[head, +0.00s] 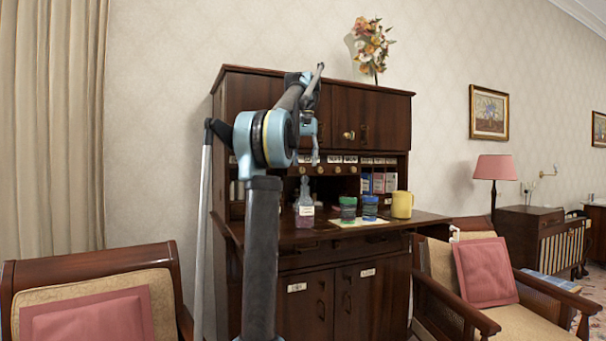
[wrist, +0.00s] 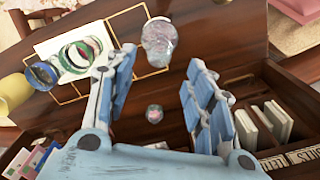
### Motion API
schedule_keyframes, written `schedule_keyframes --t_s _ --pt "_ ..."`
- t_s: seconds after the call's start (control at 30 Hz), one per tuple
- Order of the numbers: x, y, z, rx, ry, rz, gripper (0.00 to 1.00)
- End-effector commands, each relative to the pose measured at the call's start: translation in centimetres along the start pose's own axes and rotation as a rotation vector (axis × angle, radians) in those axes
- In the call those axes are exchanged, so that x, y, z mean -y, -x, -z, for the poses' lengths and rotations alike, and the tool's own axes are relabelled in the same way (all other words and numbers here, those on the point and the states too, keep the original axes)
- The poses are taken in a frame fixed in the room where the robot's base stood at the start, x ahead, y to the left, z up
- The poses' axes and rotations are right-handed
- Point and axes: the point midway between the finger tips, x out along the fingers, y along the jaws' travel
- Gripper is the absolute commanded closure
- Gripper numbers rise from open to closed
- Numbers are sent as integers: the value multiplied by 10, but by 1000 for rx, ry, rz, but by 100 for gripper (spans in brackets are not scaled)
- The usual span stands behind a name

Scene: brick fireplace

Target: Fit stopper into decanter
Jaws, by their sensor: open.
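The glass decanter (head: 305,212) stands upright on the desk shelf, with dark purplish liquid low in it. In the wrist view the decanter (wrist: 159,38) shows from above, beyond my fingertips. A small round glassy piece (wrist: 155,113), which looks like the stopper, shows between my fingers on the dark wood; I cannot make it out in the head view. My gripper (head: 307,160) is open and empty, pointing down above and behind the decanter. Its two blue fingers (wrist: 161,60) are spread wide in the wrist view, apart from both glass things.
Drawers and pigeonholes (head: 378,182) with books back the shelf. Upper cabinet doors (head: 383,118) overhang it.

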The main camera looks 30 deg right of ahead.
Motion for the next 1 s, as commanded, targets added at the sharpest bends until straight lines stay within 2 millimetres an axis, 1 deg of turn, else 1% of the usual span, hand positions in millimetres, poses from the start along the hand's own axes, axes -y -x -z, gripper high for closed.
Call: schedule_keyframes --t_s 0.03,0.2,0.4,0.6,1.0 --pt "0 8 1 0 0 0 51" --pt "0 30 1 0 0 0 51" --pt "0 46 1 0 0 0 51" --pt "1 51 0 0 0 0 51" --pt "1 51 0 0 0 0 51"
